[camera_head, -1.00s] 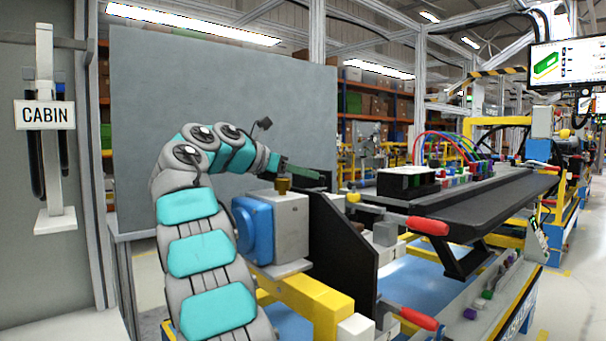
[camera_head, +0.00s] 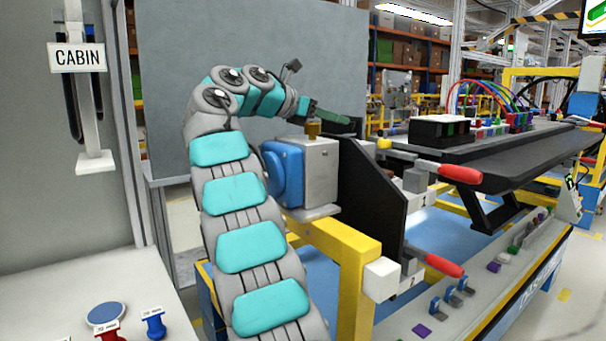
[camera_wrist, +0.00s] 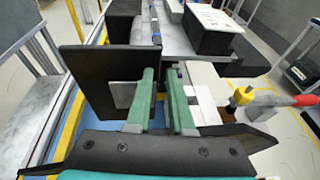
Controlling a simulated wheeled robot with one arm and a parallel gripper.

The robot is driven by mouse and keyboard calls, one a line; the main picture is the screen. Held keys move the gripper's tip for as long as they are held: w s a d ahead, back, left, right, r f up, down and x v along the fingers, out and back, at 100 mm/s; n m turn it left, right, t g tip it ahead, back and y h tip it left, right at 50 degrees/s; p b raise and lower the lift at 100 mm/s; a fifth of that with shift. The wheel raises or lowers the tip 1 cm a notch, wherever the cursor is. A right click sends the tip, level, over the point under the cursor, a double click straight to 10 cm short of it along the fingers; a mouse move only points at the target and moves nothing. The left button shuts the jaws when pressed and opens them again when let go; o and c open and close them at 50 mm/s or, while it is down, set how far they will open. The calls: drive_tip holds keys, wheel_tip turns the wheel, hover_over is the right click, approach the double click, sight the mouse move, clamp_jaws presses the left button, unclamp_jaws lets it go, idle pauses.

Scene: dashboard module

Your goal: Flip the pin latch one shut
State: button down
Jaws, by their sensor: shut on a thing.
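My gripper (camera_head: 335,117) is at the top edge of the black upright plate (camera_head: 372,195), just behind a grey block with a brass knob (camera_head: 313,129). In the wrist view its two green fingers (camera_wrist: 163,85) point away, close together, shut on a narrow part between them. That part is mostly hidden by the fingers; it appears to be the pin latch, but its shape and angle cannot be told. The black plate also shows in the wrist view (camera_wrist: 95,85), left of the fingers. Light grey blocks (camera_wrist: 207,85) stand to their right.
Two red-handled clamps, upper (camera_head: 460,173) and lower (camera_head: 445,265), stick out right of the plate. The upper red handle also shows in the wrist view (camera_wrist: 304,101). A black box (camera_head: 440,130) sits behind. A yellow frame (camera_head: 350,260) supports the fixture. A grey panel (camera_head: 250,80) stands behind my arm.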

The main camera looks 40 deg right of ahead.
drive_tip(key=shift+w+a+f, duration=0.1)
drive_tip(key=shift+w+a, duration=0.25)
drive_tip(key=shift+a, duration=0.4)
drive_tip(key=shift+a, duration=0.1)
drive_tip(key=shift+a+n+t, duration=0.15)
drive_tip(key=shift+n+t, duration=0.15)
